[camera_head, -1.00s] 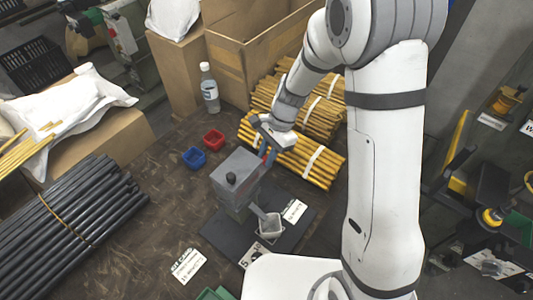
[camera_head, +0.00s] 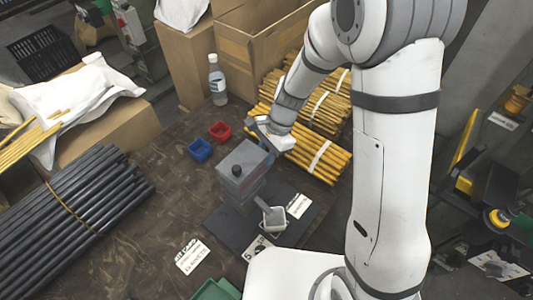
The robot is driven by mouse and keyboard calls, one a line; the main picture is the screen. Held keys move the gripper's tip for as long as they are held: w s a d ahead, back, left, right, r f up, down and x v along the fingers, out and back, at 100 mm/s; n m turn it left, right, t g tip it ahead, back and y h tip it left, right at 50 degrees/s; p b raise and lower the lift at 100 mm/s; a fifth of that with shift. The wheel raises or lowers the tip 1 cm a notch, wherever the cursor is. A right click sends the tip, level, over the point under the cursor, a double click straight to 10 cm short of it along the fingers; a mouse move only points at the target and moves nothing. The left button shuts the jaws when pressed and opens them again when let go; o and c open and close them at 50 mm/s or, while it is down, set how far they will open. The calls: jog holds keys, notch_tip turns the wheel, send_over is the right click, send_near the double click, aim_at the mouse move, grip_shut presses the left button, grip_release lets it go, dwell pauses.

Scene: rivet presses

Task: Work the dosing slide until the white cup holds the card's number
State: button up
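A grey box-shaped dispenser (camera_head: 245,167) with a dark knob on its lid stands on a dark base plate (camera_head: 229,228). A chute slopes from its front to the white cup (camera_head: 274,221), which stands on the plate; I cannot make out its contents. A small card (camera_head: 258,247) with what looks like a 5 lies at the plate's front edge. My gripper (camera_head: 263,141) is at the dispenser's far right upper side, close to it. Its fingers are small and partly hidden, so I cannot tell whether they are open or touch the slide. The slide is not clearly visible.
A white label (camera_head: 299,206) lies right of the cup and a printed card (camera_head: 192,256) left of the plate. A blue bin (camera_head: 200,150) and a red bin (camera_head: 221,132) stand behind. Yellow rod bundles (camera_head: 312,145) lie behind my gripper. A bottle (camera_head: 217,80) stands farther back.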

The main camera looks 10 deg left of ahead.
jog(key=o, duration=0.4)
jog(key=shift+c, duration=0.2)
jog(key=v, duration=0.8)
